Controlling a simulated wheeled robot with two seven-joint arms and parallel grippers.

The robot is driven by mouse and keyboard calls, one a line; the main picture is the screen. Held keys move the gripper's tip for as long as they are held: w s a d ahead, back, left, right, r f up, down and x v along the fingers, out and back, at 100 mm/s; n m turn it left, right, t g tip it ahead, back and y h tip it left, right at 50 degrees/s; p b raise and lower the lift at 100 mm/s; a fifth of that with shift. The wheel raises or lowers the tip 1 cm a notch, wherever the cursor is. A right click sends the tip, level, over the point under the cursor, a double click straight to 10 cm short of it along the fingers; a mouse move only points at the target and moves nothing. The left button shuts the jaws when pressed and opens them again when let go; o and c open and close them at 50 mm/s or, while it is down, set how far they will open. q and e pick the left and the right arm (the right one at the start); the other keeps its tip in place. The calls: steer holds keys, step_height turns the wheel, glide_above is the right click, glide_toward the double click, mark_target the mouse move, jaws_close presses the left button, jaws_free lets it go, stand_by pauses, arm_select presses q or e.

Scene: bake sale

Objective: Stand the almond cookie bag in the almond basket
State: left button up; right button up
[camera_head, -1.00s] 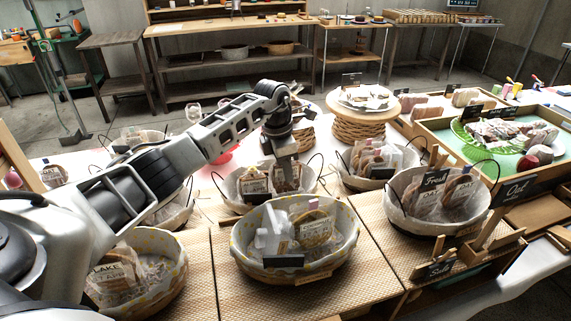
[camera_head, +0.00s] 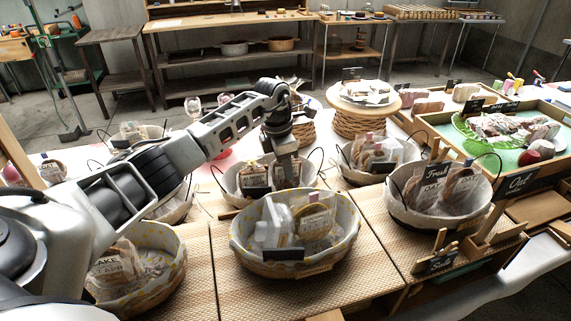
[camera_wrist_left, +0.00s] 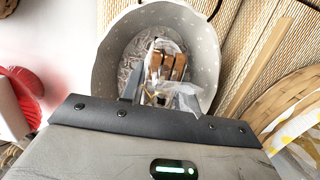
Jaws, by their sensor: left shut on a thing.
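My left gripper (camera_head: 286,168) comes in from the left and points down into a lined wicker basket (camera_head: 230,188) in the middle row. It is shut on a clear cookie bag (camera_wrist_left: 168,66), which shows brown cookies inside in the left wrist view. That view looks down into the basket's pale dotted liner (camera_wrist_left: 207,45), with crinkled filling around the bag. The bag stands roughly upright inside the rim; whether it touches the bottom is hidden. In the head view, labelled bags (camera_head: 254,181) show beside the gripper. I cannot read which label says almond. My right gripper is not in view.
A larger basket (camera_head: 240,245) with bags stands just in front. Other baskets stand at the right (camera_head: 395,210), back right (camera_head: 345,173) and front left (camera_head: 175,270). Woven mats (camera_head: 375,275) lie between baskets.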

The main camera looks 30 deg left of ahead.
arm_select(q)
steer(key=shift+f, duration=0.3)
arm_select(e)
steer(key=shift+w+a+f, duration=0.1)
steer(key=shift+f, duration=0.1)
arm_select(q)
steer(key=o, duration=0.8)
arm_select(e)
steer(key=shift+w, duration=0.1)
arm_select(q)
step_height(320, 180, up, 4)
steer(key=shift+f+p, duration=0.1)
steer(key=shift+p, duration=1.15)
steer(key=shift+r+p, duration=0.3)
steer(key=shift+r, duration=0.15)
step_height(320, 180, up, 3)
steer(key=shift+r+p, duration=0.15)
steer(key=shift+p, duration=1)
steer(key=shift+r+p, duration=0.35)
steer(key=shift+r, duration=1.75)
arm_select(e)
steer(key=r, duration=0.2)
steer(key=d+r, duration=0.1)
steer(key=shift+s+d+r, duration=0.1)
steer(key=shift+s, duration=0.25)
